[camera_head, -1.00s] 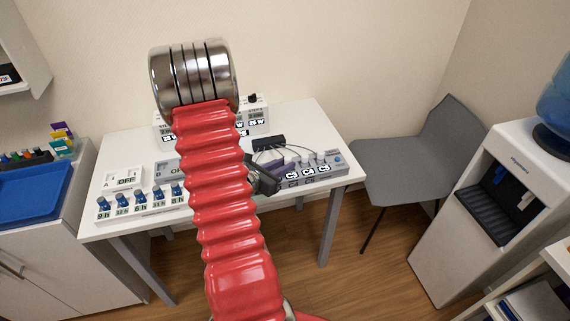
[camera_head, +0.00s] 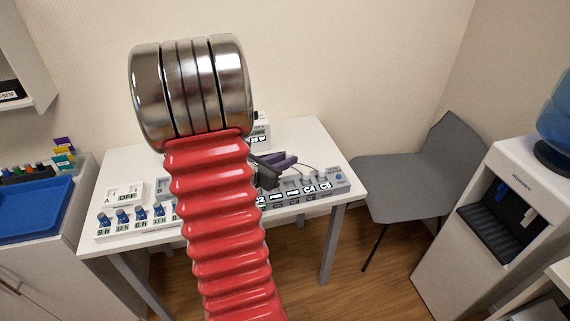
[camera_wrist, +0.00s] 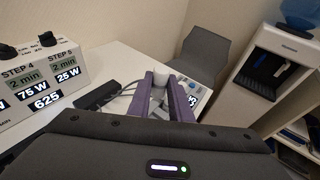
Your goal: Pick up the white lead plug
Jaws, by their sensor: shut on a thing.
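My gripper (camera_head: 282,160) is over the right part of the white table (camera_head: 318,150), with its purple fingers partly hidden by my arm in the head view. In the wrist view, the fingers of my gripper (camera_wrist: 159,82) close on a white plug (camera_wrist: 159,78) between their tips. The plug's lower part is hidden or too small to make out. A grey panel (camera_head: 338,179) with a row of labelled sockets is below the gripper. Thin cables (camera_wrist: 124,90) run near the left finger in the wrist view.
A row of blue-capped knobs (camera_head: 140,213) stands at the table's front left, beside a box marked OFF (camera_head: 126,194). A black block (camera_wrist: 95,94) lies left of the fingers. A grey chair (camera_head: 405,185) and a water dispenser (camera_head: 490,220) stand to the right.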

